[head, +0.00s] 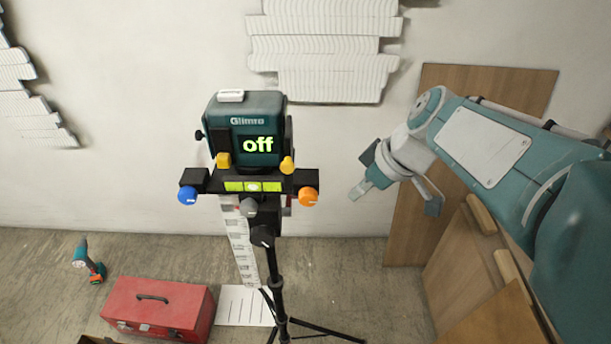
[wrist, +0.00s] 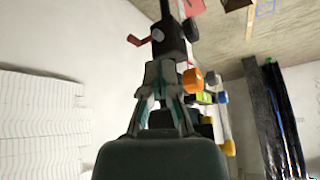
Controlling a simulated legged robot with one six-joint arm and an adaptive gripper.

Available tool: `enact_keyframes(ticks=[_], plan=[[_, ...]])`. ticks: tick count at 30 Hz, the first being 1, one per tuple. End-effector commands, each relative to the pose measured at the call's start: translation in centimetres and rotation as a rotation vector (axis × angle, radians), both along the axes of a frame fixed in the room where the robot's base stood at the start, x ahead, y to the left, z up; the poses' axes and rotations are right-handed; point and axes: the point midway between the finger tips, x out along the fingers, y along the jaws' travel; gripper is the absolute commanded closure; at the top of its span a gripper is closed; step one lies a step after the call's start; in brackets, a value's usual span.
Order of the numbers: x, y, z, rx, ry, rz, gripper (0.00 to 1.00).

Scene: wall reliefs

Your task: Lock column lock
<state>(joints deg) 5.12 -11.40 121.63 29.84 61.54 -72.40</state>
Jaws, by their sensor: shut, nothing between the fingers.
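In the head view a teal levelling device (head: 247,130) marked "Glimro" reads "off" and stands on a black tripod column (head: 272,268). Below its crossbar, a grey knob (head: 250,207) and a black knob (head: 263,237) sit at the column. I cannot tell which knob is the column lock. My gripper (head: 358,191) is shut and empty, to the right of the device and apart from it in this view. In the wrist view my gripper (wrist: 164,76) overlaps the black column block, which carries a red crank (wrist: 139,41) and a dark round knob (wrist: 190,29). Contact cannot be told.
A blue knob (head: 188,196) and an orange knob (head: 308,197) stick out at the crossbar's ends. Wooden boards (head: 480,95) lean at the right. A red toolbox (head: 160,308) and a drill (head: 88,262) are on the floor at left.

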Motion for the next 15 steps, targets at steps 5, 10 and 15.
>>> enact_keyframes(ticks=[5,10,15], plan=[[3.7,0.8,-0.6,0.067,-0.07,0.205,1.0],[7.2,1.4,-1.2,0.135,-0.174,0.386,1.0],[9.9,1.7,-1.7,0.184,-0.28,0.517,1.0]])
